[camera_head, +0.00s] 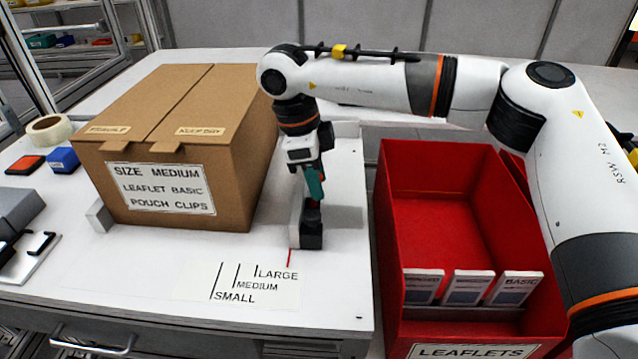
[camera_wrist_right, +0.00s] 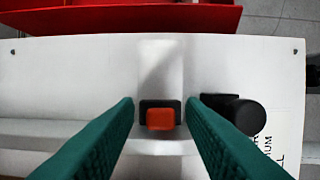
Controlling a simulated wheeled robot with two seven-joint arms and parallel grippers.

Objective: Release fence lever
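The fence (camera_head: 297,222) is a pale bar standing on the white table, just right of the cardboard box, with a black block (camera_head: 312,238) at its front end. A red pointer line lies beside the LARGE mark. The orange-red lever (camera_wrist_right: 160,118) sits in a black housing in the right wrist view. My right gripper (camera_wrist_right: 160,103) has green fingers spread apart, one on each side of the lever, with gaps between. In the head view my right gripper (camera_head: 315,190) points down just above the fence. My left gripper is not in view.
The closed cardboard box (camera_head: 188,135) stands left of the fence, labelled size medium. A red leaflet bin (camera_head: 450,200) stands right of the table. A black cylindrical knob (camera_wrist_right: 245,115) is close beside the right finger. The table's front, with size marks (camera_head: 250,284), is clear.

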